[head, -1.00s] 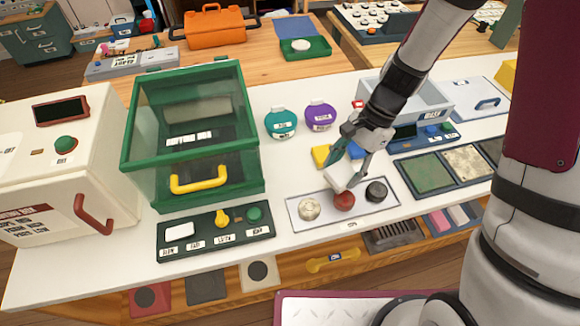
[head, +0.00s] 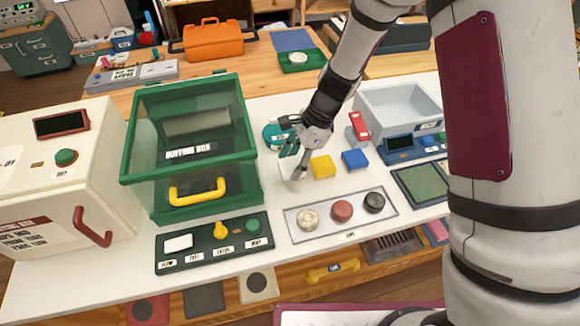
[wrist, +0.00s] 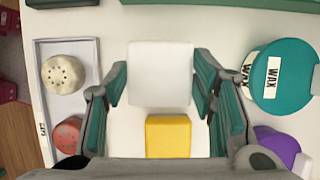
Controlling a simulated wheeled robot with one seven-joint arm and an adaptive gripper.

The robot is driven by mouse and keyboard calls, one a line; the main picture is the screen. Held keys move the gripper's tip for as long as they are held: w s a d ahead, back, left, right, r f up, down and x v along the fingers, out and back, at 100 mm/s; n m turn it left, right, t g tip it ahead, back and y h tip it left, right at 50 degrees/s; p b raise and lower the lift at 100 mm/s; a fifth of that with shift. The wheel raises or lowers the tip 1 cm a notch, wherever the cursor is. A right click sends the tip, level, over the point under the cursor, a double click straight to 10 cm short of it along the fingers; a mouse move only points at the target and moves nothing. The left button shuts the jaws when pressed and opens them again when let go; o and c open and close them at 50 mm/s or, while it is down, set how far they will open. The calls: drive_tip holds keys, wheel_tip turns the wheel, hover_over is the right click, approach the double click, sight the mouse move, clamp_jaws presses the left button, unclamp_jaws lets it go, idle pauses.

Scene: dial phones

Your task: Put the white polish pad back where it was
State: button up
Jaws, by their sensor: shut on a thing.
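The white polish pad (wrist: 160,70) is between the two fingers of my gripper (wrist: 160,88) in the wrist view. My gripper (head: 294,165) is shut on it. In the head view the pad is low over the white counter, left of the yellow pad (head: 321,166), and partly hidden by the fingers. I cannot tell whether it touches the counter. The yellow pad also shows in the wrist view (wrist: 168,136), beside the white one. The blue pad (head: 355,159) lies farther right in the same row.
A teal WAX container (wrist: 285,78) stands close to my gripper; a purple one (wrist: 275,145) is beside it. The grey tray (head: 332,219) with three round dials is in front. The green glass-lidded box (head: 140,180) stands to the left.

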sight(294, 161)
drive_tip(key=shift+w+a+f, duration=0.15)
drive_tip(key=shift+w+a, duration=0.25)
drive_tip(key=shift+a, duration=0.05)
drive_tip(key=shift+f, duration=1.65)
drive_tip(key=shift+f, duration=0.2)
drive_tip(key=o, duration=1.1)
drive_tip(key=v, duration=1.2)
drive_tip(key=shift+r, duration=0.25)
